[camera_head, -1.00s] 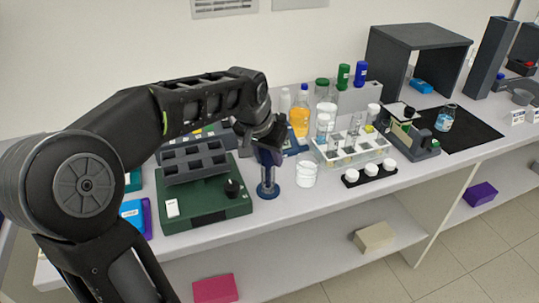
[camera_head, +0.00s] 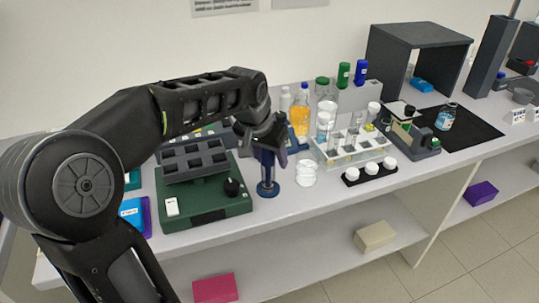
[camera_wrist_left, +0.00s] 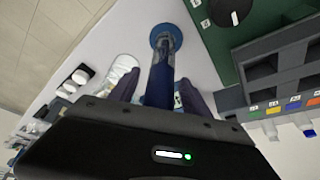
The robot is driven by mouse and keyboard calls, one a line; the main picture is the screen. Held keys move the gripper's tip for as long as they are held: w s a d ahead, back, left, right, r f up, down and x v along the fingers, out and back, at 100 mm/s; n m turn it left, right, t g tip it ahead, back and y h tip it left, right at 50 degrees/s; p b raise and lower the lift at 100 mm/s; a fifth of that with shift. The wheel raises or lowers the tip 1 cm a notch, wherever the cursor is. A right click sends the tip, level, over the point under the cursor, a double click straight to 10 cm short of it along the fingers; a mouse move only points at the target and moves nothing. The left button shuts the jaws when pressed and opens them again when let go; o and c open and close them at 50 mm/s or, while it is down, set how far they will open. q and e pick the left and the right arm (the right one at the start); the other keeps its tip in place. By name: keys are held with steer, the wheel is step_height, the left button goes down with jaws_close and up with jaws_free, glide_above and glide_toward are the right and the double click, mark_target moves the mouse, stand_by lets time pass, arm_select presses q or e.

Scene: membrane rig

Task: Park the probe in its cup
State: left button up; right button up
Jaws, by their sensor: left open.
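The probe (camera_wrist_left: 160,82) is a slim dark blue stick. It stands about upright in its cup, a clear holder with a round blue base (camera_head: 268,189) on the bench; the base also shows in the left wrist view (camera_wrist_left: 166,37). My left gripper (camera_head: 269,153) is above the cup, with its fingers pointing down. In the left wrist view its fingers (camera_wrist_left: 160,90) are apart, one on each side of the probe. The probe's upper end is hidden by the gripper. I cannot tell whether the probe rests on the cup's bottom. My right gripper is out of view.
A clear glass beaker (camera_head: 306,175) stands close to the right of the cup. A green box with a black knob (camera_head: 232,187) is close on the left. A tube rack (camera_head: 355,158) and a black strip with white-capped jars (camera_head: 369,174) stand further right.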

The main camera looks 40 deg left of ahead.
arm_select(q)
steer(key=v, duration=0.7)
steer(key=shift+r, duration=0.35)
steer(key=shift+s, duration=0.15)
stand_by(0.9)
